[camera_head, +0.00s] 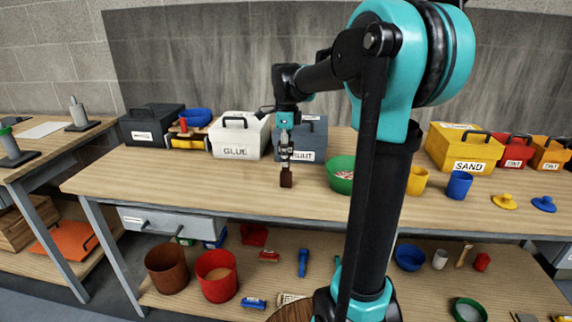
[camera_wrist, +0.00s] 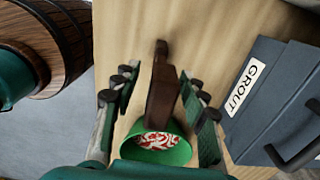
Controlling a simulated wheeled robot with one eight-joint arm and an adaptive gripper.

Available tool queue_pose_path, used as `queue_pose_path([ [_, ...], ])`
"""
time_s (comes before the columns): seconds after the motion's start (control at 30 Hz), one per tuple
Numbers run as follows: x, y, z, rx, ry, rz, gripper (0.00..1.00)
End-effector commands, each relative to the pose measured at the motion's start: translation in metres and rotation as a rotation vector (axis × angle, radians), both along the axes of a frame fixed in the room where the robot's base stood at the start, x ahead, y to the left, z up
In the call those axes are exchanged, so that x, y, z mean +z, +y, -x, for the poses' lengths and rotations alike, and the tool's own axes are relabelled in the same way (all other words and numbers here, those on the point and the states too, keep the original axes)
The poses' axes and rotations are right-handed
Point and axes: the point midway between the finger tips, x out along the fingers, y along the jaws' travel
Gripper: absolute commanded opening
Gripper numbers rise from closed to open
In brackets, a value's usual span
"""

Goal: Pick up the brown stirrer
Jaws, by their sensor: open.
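The brown stirrer (camera_head: 287,179) stands on the workbench near its middle, below my gripper (camera_head: 286,157). In the wrist view the dark brown stirrer (camera_wrist: 162,85) is upright, with a narrow top and a wider block below. It lies between the two fingers of my open gripper (camera_wrist: 160,105), with a gap visible on each side. Its lower end overlaps the green bowl in the wrist view. In the head view the fingers hide the stirrer's upper part.
A green bowl (camera_head: 340,185) of red and white pieces stands close by on the right. Behind are the grey grout box (camera_head: 312,142) and white glue box (camera_head: 238,140). The bench (camera_head: 200,185) is clear to the left and in front.

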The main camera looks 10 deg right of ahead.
Motion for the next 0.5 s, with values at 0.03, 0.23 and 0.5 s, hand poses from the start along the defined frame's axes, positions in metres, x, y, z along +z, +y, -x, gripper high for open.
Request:
queue_pose_path([
  [0.03, 0.0001, 0.0000, 0.0000, 0.000, 0.000, 0.000, 0.43],
  [0.23, 0.0002, 0.0000, 0.0000, 0.000, 0.000, 0.000, 0.18],
  [0.5, 0.0003, 0.0000, 0.0000, 0.000, 0.000, 0.000, 0.00],
])
